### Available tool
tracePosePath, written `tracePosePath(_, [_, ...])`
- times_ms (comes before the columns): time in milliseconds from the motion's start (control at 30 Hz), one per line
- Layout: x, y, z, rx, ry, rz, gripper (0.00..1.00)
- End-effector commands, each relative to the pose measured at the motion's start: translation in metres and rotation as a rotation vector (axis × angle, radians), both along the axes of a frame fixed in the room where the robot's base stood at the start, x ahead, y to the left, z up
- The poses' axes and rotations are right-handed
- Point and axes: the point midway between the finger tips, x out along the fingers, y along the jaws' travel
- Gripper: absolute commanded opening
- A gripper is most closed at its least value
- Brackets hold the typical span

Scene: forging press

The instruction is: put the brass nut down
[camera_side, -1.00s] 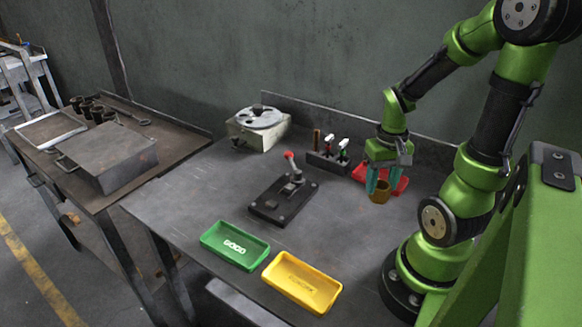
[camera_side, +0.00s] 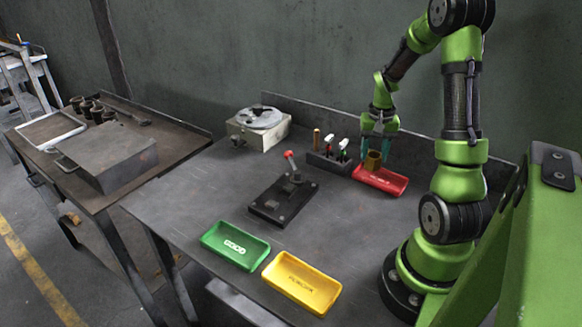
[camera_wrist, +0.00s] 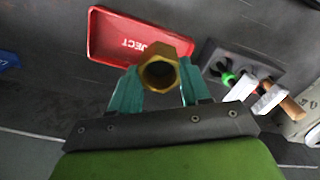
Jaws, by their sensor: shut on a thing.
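My gripper (camera_side: 376,152) is shut on the brass nut (camera_side: 373,161), with a teal finger on each side of it. In the side view the nut shows just in front of and above the back left part of the red tray (camera_side: 385,180). In the wrist view the nut (camera_wrist: 158,72) sits between the fingers, its hole facing the camera, and overlaps the edge of the red tray (camera_wrist: 108,35), which reads "REJECT". The tray looks empty where it shows. I cannot tell exactly how high the nut is above the tray.
A tool holder (camera_side: 328,160) with several tools stands just left of the red tray. A lever press (camera_side: 284,200) stands mid-bench. A green tray (camera_side: 235,262) and a yellow tray (camera_side: 325,300) lie at the front. A round-topped machine (camera_side: 258,128) stands at the back.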

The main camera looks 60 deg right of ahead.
Motion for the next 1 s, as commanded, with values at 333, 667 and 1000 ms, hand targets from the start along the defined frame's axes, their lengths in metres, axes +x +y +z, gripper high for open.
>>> tracePosePath(333, [0.007, -0.010, -0.030, 0.002, 0.002, 0.000, 0.00])
tracePosePath(667, [0.008, -0.010, -0.036, -0.001, 0.000, 0.001, 0.00])
tracePosePath(1000, [0.008, -0.009, -0.040, 0.001, 0.000, 0.000, 0.72])
